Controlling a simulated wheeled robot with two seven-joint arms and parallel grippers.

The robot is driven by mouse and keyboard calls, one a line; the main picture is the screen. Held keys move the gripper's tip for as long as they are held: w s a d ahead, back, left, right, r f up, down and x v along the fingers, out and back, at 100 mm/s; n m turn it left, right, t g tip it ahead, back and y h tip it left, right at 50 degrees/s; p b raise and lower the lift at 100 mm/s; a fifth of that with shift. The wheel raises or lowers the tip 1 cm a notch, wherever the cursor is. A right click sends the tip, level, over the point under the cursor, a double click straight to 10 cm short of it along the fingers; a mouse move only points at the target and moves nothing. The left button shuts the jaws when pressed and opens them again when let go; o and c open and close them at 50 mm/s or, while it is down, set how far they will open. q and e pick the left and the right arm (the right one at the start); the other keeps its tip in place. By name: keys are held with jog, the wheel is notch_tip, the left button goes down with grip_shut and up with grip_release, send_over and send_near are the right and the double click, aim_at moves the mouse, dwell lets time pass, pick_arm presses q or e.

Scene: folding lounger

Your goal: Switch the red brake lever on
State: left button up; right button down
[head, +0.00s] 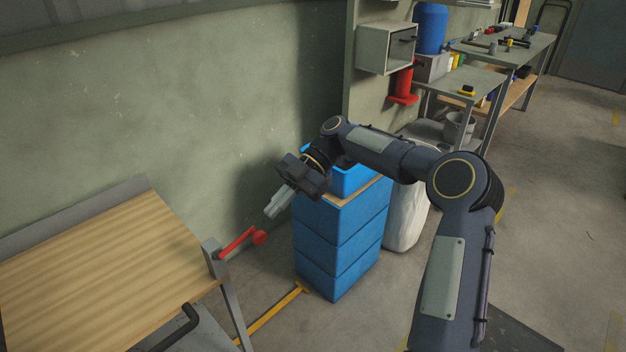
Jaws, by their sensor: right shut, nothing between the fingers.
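The red brake lever (238,243) sticks out from the right end of the wooden-topped lounger (105,265). It slants up to the right and ends in a round red knob. My right gripper (272,211) is shut and empty. In the picture its fingertips show a little above and to the right of the knob, with a visible gap. The gripper points down and to the left. My left gripper is not in view.
Stacked blue crates (340,240) stand right behind my right gripper. A white sack (407,215) is beside them. A yellow bar or line (270,317) runs along the floor below the lever. Workbenches (500,50) stand farther back. The floor at right is open.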

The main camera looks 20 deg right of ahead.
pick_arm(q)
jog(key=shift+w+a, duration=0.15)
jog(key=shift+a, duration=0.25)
pick_arm(e)
jog(key=f+v, duration=0.1)
jog(key=v, duration=0.7)
jog(key=shift+w+d+f, duration=0.3)
